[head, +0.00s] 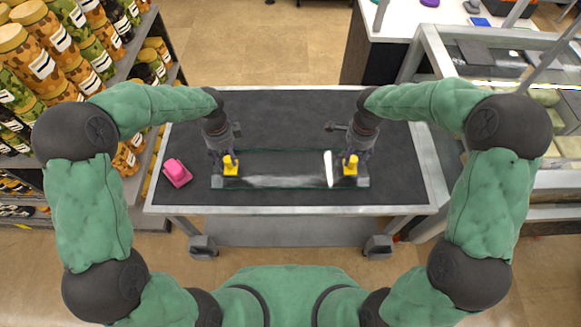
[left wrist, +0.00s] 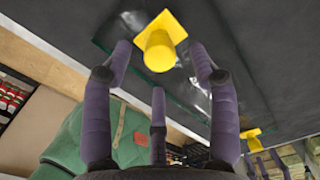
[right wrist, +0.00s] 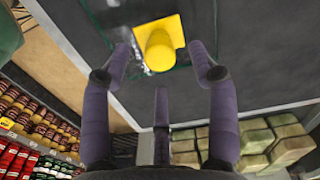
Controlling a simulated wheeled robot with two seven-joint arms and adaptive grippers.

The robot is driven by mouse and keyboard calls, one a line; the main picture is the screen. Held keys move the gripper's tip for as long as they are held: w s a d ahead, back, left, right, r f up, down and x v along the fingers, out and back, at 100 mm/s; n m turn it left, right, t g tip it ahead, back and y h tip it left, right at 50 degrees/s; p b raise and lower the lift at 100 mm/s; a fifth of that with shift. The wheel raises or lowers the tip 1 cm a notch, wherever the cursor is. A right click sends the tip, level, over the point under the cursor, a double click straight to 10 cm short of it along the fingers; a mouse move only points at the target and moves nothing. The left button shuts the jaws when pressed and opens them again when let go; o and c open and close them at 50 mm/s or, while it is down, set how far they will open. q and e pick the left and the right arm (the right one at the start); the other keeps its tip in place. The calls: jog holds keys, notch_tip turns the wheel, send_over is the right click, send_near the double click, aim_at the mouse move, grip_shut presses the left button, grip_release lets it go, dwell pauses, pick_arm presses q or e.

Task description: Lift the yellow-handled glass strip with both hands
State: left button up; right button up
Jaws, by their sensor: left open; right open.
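The glass strip (head: 290,180) lies flat on the dark mat of the cart, a clear pane with a yellow handle near each end. My left gripper (head: 222,155) hangs just above the left yellow handle (head: 230,167). In the left wrist view this handle (left wrist: 160,50) stands between my open fingers, with no finger seen closed on it. My right gripper (head: 358,157) is just above the right yellow handle (head: 350,166). In the right wrist view this handle (right wrist: 158,50) sits between my open fingers, a little left of the middle.
A pink object (head: 176,173) lies on the cart's mat (head: 290,115) left of the strip. Shelves of jars (head: 60,50) stand at the left. A counter and a glass case (head: 490,60) stand at the right. The mat behind the strip is clear.

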aim_at(228, 158)
pick_arm(q)
jog(key=shift+f, duration=1.85)
pick_arm(e)
jog(key=shift+f, duration=1.85)
pick_arm(q)
grip_shut()
pick_arm(e)
grip_shut()
pick_arm(q)
jog(key=shift+w+r, duration=0.1)
jog(key=shift+r, duration=0.1)
pick_arm(e)
jog(key=shift+w+r, duration=0.1)
jog(key=shift+r, duration=0.05)
